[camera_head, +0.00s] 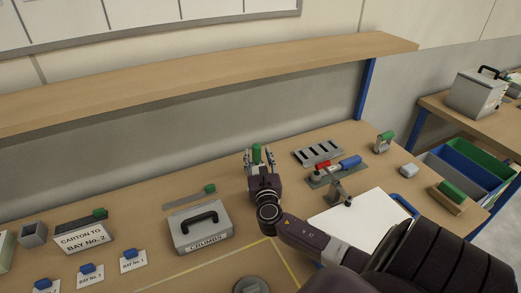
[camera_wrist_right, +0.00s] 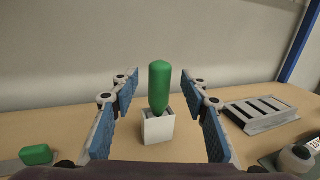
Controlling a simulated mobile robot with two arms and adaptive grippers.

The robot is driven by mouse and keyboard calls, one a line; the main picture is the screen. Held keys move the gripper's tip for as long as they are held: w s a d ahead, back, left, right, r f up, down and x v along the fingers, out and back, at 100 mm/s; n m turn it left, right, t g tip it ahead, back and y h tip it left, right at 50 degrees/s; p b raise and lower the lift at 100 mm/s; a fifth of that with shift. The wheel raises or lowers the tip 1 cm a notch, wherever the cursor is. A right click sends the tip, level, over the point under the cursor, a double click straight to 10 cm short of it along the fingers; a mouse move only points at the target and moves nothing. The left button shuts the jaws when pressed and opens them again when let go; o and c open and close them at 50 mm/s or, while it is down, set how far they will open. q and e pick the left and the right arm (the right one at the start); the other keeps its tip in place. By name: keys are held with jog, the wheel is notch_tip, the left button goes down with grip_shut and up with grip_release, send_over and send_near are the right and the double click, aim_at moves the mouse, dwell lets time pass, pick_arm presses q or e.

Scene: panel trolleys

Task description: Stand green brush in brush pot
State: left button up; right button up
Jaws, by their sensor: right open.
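The green brush (camera_wrist_right: 159,85) stands upright, its lower end inside a small pale square pot (camera_wrist_right: 158,130), the brush pot, in the right wrist view. Only its rounded green handle shows above the rim; the part inside is hidden. My right gripper (camera_wrist_right: 159,95) is open, with its blue-padded fingers on both sides of the handle and a visible gap to each. In the head view the green handle (camera_head: 256,152) shows between the fingertips of my right gripper (camera_head: 260,158), and the gripper hides the pot. My left gripper is not in view.
A grey box marked CRUMBS (camera_head: 202,235) stands left of my right arm. A flat green-handled tool (camera_head: 209,188) lies behind it. A slotted rack (camera_head: 318,152), a blue-handled tool (camera_head: 350,162) and a green-topped block (camera_head: 451,193) are to the right. A shelf (camera_head: 200,82) runs above the bench.

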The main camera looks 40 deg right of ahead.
jog(key=v, duration=0.8)
jog(key=shift+s+a, duration=0.2)
jog(key=shift+s, duration=0.05)
jog(key=shift+r, duration=0.1)
